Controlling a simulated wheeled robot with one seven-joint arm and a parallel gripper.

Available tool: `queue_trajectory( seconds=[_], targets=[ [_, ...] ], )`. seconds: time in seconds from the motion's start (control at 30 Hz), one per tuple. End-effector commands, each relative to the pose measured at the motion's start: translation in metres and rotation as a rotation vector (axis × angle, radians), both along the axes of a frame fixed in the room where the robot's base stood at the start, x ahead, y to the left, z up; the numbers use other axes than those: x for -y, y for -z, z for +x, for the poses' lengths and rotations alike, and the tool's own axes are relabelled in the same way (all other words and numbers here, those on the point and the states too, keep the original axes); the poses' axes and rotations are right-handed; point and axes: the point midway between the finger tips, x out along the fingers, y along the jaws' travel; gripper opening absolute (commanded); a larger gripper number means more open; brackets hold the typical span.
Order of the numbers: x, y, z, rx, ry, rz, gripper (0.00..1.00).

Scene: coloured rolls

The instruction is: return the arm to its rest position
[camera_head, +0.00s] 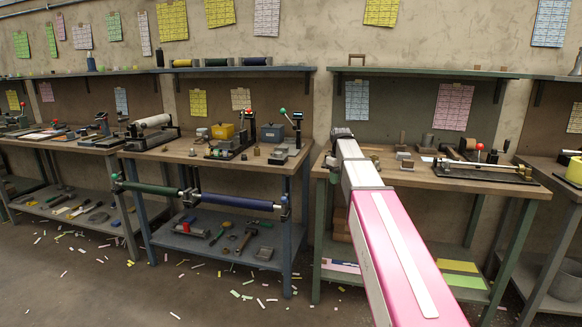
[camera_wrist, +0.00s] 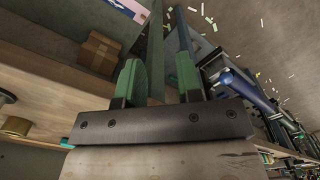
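My pink and white arm reaches out from the lower right of the head view to the right-hand workbench. A green roll (camera_head: 150,187) and a blue roll (camera_head: 237,202) hang on a rail along the front of the middle bench. The blue roll also shows in the wrist view (camera_wrist: 244,88), right of the fingers and apart from them.
The right-hand workbench (camera_head: 405,178) carries tools. Several rolls lie on the wall shelf (camera_head: 240,69). A cardboard box (camera_wrist: 99,52) is left of the fingers. Paper scraps litter the open floor.

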Motion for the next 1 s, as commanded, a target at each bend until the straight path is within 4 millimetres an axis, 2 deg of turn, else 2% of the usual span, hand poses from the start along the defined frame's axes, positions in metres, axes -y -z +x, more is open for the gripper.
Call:
queue_trajectory(
  seconds=[0.03, 0.3, 0.5, 0.7, 0.8, 0.9, 1.0],
  targets=[
    [0.0, 0.019, -0.014, -0.004, 0.018, 0.0, 0.33],
    [0.0, 0.122, -0.082, -0.004, 0.17, 0.0, 0.33],
    [0.0, 0.189, -0.141, -0.003, 0.289, 0.0, 0.33],
    [0.0, 0.244, -0.204, -0.002, 0.407, 0.0, 0.33],
    [0.0, 0.265, -0.234, 0.0, 0.461, 0.001, 0.33],
    [0.0, 0.281, -0.257, 0.0, 0.506, 0.001, 0.33],
    [0.0, 0.29, -0.272, 0.002, 0.536, 0.001, 0.33]
  ],
)
